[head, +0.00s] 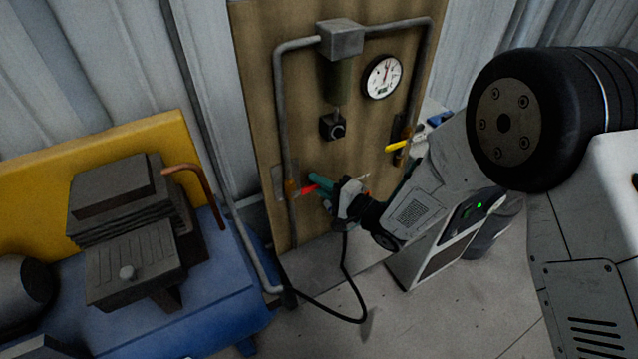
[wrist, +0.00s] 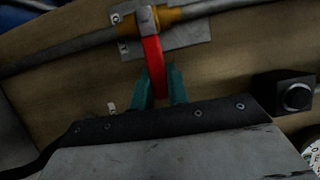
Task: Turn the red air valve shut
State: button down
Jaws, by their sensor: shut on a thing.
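The red air valve has a red lever handle (wrist: 152,68) on a brass body (wrist: 168,17), set in a grey pipe in the wrist view. In the wrist view the lever stands across the pipe. In the head view the red lever (head: 306,190) points right from the brass body (head: 290,188) on the upright pipe. My gripper (wrist: 160,88) has teal fingers, one on each side of the lever's free end, and is shut on it. The gripper also shows in the head view (head: 318,184), reaching in from the right. The fingers partly hide the lever's end.
A wooden board (head: 300,105) carries the pipes, a round gauge (head: 384,77), a black knob (head: 333,126) and a yellow lever (head: 397,146) to the right. A blue and yellow machine (head: 150,290) stands at left. A black cable hangs below my wrist.

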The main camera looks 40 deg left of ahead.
jog(key=c, duration=1.4)
grip_release()
jog(key=shift+o, duration=0.2)
jog(key=d, duration=0.7)
jog(key=shift+w+d, duration=0.3)
jog(key=shift+d, duration=0.1)
